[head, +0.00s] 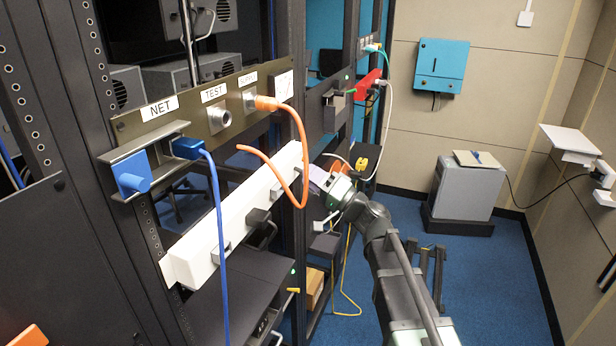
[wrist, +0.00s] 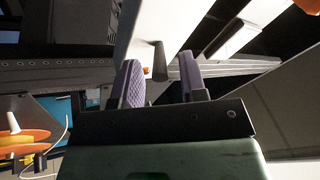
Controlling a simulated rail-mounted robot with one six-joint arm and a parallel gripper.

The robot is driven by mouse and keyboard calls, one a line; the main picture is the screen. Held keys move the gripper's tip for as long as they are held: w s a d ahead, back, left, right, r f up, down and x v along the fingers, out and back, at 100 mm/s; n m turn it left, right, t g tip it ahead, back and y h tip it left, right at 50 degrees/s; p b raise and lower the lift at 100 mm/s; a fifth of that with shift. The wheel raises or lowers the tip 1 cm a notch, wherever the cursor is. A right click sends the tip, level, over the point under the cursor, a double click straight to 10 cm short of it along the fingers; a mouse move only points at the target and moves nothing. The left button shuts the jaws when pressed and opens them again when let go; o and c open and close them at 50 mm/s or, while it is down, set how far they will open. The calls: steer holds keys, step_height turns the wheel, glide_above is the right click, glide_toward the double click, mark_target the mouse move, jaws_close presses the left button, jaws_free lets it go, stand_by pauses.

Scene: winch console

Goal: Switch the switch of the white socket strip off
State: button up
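The white socket strip (head: 240,208) runs along the rack from the lower left to the far right end in the head view. Its white face also shows at the top of the wrist view (wrist: 172,22). A small dark grey lever-like piece (wrist: 160,58), seemingly the switch, stands at the strip between my purple fingers in the wrist view. My gripper (wrist: 161,82) is open around it, with gaps visible on both sides. In the head view my gripper (head: 322,178) is at the strip's far end, where I cannot make out the switch. Its on or off position is unclear.
An orange cable (head: 303,150) loops in front of the strip close to my gripper. A blue cable (head: 219,240) hangs across its near part. The blue floor right of the rack is mostly clear.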

steer(key=b+v, duration=0.3)
steer(key=v, duration=0.6)
steer(key=shift+d, duration=0.3)
steer(key=shift+s+f, duration=0.1)
steer(key=shift+s, duration=0.05)
